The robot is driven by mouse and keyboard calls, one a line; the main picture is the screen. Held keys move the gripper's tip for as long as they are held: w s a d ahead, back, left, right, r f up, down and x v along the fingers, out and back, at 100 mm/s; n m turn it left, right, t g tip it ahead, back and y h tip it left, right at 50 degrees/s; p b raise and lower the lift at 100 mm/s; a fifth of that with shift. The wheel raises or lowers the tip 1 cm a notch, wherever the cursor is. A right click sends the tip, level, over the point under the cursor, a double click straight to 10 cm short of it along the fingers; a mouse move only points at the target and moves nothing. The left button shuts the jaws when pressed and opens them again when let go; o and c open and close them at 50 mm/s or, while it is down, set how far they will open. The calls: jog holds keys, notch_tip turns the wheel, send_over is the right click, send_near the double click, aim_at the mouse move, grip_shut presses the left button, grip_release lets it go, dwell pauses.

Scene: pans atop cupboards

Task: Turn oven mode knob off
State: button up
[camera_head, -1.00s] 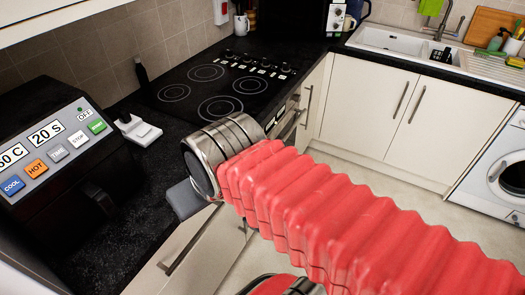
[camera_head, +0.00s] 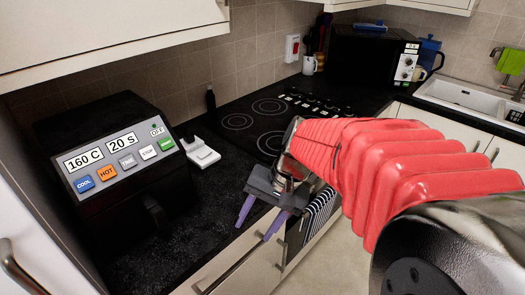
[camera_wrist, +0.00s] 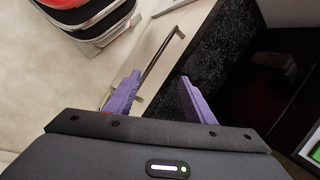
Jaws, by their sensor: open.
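My gripper (camera_head: 259,224) is open and empty, with two purple fingers pointing down in front of the counter edge. In the wrist view, the gripper (camera_wrist: 159,76) has its fingers well apart above a drawer handle and the dark worktop. The black hob (camera_head: 255,122) lies behind the gripper, with several small knobs (camera_head: 318,104) along its far right side. The oven front there is mostly hidden by my red arm, and I cannot make out an oven mode knob.
A black appliance with a button panel (camera_head: 118,160) reading 160 C and 20 s stands on the left. A white object (camera_head: 199,152) lies beside it. A black microwave (camera_head: 370,62) with dials stands at the back. A long bar handle (camera_head: 238,264) sticks out below my gripper.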

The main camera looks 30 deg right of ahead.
jog(key=w+d+f+m+t+y, duration=0.2)
jog(key=w+d+f+m+y, duration=0.1)
jog(key=d+f+m, duration=0.4)
jog(key=w+d+f+m+t+y, duration=0.25)
jog(key=w+d+f+m, duration=0.2)
jog(key=d, duration=0.45)
jog(key=s+d+f+m+t+h, duration=0.1)
jog(key=d+f+m+t, duration=0.2)
jog(key=d, duration=0.4)
jog(key=s+d+f+m+t+h, duration=0.1)
jog(key=d+f+m+t, duration=0.2)
jog(key=d, duration=0.4)
jog(key=s+d+f+m+t+h, duration=0.1)
jog(key=d+f+m+t, duration=0.2)
jog(key=d+m+t, duration=0.2)
jog(key=d+m, duration=0.2)
jog(key=shift+d+f, duration=0.3)
jog(key=x, duration=1.3)
jog(key=shift+w+f, duration=0.15)
jog(key=shift+w, duration=0.25)
jog(key=shift+c, duration=0.5)
